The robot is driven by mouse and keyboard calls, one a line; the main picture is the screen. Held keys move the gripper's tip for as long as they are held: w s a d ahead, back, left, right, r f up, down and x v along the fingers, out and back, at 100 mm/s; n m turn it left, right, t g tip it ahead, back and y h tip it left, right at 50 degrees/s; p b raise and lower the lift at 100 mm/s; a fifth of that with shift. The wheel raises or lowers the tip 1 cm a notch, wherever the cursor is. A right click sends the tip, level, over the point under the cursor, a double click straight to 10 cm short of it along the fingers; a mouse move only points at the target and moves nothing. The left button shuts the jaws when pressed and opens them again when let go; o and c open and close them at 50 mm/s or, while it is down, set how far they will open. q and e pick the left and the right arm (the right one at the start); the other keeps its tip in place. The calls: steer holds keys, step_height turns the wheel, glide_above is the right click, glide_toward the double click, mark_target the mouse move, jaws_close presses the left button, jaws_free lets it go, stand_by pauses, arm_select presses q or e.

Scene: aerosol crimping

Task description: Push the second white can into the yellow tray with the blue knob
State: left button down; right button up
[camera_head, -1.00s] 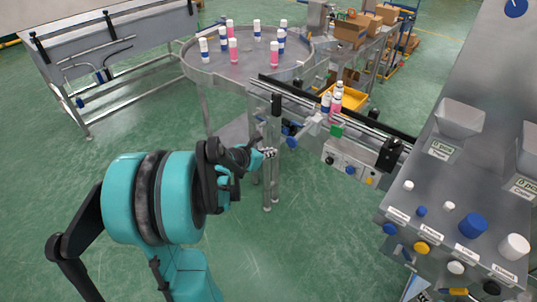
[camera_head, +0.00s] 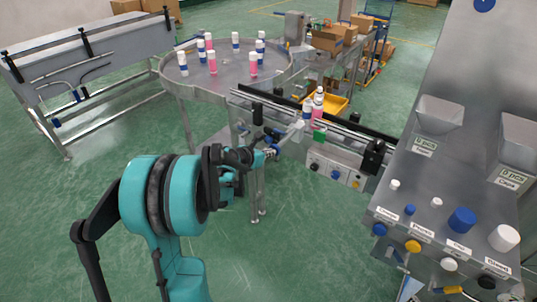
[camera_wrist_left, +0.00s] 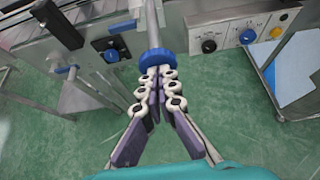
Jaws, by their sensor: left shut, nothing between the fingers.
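My left gripper (camera_head: 262,154) is beside the front of the conveyor in the head view. In the left wrist view its fingers (camera_wrist_left: 158,82) are shut and empty, with their tips close to the blue knob (camera_wrist_left: 157,58). The knob sits on the end of a metal rod; whether the fingertips touch it I cannot tell. A few cans stand grouped on the conveyor: a white-topped can (camera_head: 318,98), a pink one (camera_head: 317,112) and a blue-and-white one (camera_head: 307,116). The yellow tray (camera_head: 338,103) lies behind them, partly hidden. My right gripper is not in view.
A control box (camera_head: 335,172) hangs on the conveyor's front. A dispenser panel (camera_head: 440,185) stands at the right. Green floor in front is open.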

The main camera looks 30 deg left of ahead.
mark_target(287, 136)
arm_select(q)
steer(key=w, duration=0.8)
steer(key=w+d, duration=0.1)
steer(key=w, duration=0.3)
steer(key=shift+w, duration=0.1)
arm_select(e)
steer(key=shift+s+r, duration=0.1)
arm_select(q)
steer(key=shift+r, duration=0.1)
